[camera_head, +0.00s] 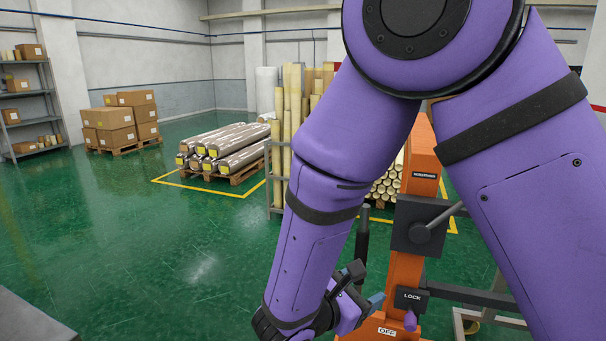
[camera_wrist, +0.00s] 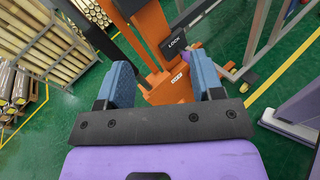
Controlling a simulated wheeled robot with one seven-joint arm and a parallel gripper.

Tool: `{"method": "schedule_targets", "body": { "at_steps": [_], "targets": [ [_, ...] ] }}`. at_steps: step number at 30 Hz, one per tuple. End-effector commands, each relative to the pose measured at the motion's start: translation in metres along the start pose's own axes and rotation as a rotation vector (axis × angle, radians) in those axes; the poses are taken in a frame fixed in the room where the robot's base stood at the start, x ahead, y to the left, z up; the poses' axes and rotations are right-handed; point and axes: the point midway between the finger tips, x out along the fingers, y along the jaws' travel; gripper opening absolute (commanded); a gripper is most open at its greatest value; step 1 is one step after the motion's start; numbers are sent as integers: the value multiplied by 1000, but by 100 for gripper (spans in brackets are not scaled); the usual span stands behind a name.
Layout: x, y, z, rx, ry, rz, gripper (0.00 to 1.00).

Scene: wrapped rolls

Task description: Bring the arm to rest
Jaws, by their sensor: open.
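My purple arm crosses the right half of the head view, bent at the elbow, with its forearm hanging down. My gripper (camera_head: 366,285) is low in the head view, in front of the orange machine (camera_head: 405,262). In the wrist view my gripper (camera_wrist: 165,88) shows two blue finger pads set wide apart, with nothing between them but the machine's orange base beyond. The machine's LOCK block (camera_head: 411,297) is just right of my fingers in the head view. It also shows beyond the fingers in the wrist view (camera_wrist: 174,44). I cannot tell the exact gap to it.
Wrapped rolls (camera_head: 228,146) lie on a pallet inside yellow floor lines. A rack of upright tubes (camera_head: 292,115) stands behind my arm. Cartons (camera_head: 120,125) sit on another pallet beside a grey shelf (camera_head: 35,108). The green floor (camera_head: 130,240) at left is clear.

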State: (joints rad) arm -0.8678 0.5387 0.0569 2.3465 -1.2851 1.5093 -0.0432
Motion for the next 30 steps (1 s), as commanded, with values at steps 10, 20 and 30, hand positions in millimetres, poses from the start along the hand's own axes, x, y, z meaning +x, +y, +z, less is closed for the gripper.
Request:
{"method": "schedule_targets", "body": {
  "at_steps": [10, 20, 30],
  "targets": [
    [51, -56, 86, 345, 167, -421, 61],
    [66, -115, 143, 736, 343, -760, 61],
    [57, -162, 189, 1201, 529, -1015, 61]
  ]
}}
